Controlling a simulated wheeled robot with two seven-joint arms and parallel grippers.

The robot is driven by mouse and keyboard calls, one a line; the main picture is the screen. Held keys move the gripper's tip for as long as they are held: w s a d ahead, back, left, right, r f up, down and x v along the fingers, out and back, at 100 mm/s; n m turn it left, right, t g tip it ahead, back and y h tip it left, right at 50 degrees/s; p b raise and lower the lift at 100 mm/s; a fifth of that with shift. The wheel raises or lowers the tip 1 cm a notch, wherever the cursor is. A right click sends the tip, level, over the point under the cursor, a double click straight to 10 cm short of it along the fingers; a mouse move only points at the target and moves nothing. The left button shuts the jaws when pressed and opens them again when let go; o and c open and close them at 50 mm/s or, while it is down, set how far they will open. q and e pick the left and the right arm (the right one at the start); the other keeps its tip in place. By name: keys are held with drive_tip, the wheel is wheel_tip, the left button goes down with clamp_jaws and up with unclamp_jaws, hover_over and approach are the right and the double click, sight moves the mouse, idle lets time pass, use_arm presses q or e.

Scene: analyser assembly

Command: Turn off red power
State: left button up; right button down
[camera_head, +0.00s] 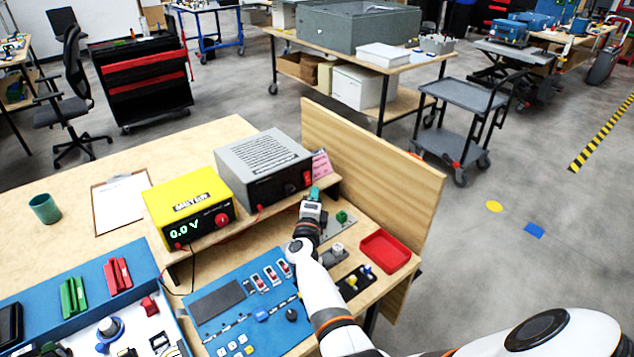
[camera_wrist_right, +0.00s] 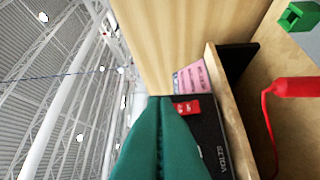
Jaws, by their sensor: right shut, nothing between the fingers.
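The grey and black power supply (camera_head: 265,165) stands on the raised wooden shelf. Its black front carries the red power switch (camera_head: 307,177) at the right end. The red switch also shows in the right wrist view (camera_wrist_right: 186,107), just right of my green fingertips; I cannot tell which way it is set or whether the fingers touch it. My right gripper (camera_head: 314,193) is shut and empty in front of that end of the supply. In the wrist view its green fingers (camera_wrist_right: 160,110) are pressed together. My left gripper is not in view.
A yellow meter (camera_head: 190,207) reading 0.0 V stands left of the supply. A pink note (camera_head: 321,163) is behind the switch, by the upright wooden panel (camera_head: 375,165). A blue control panel (camera_head: 245,300) and a red tray (camera_head: 385,251) lie in front. A red lead (camera_wrist_right: 268,130) hangs nearby.

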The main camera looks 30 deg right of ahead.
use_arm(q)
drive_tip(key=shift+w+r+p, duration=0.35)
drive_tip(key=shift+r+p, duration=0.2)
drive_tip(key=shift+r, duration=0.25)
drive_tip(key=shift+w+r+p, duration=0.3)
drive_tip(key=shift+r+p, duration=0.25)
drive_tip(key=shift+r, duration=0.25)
use_arm(e)
drive_tip(key=shift+s+a+r, duration=0.25)
drive_tip(key=shift+s+a, duration=0.6)
drive_tip(key=shift+s, duration=0.2)
drive_tip(key=shift+s+a+r, duration=0.25)
drive_tip(key=shift+s+a, duration=0.6)
drive_tip(key=shift+s, duration=0.2)
drive_tip(key=shift+r, duration=0.1)
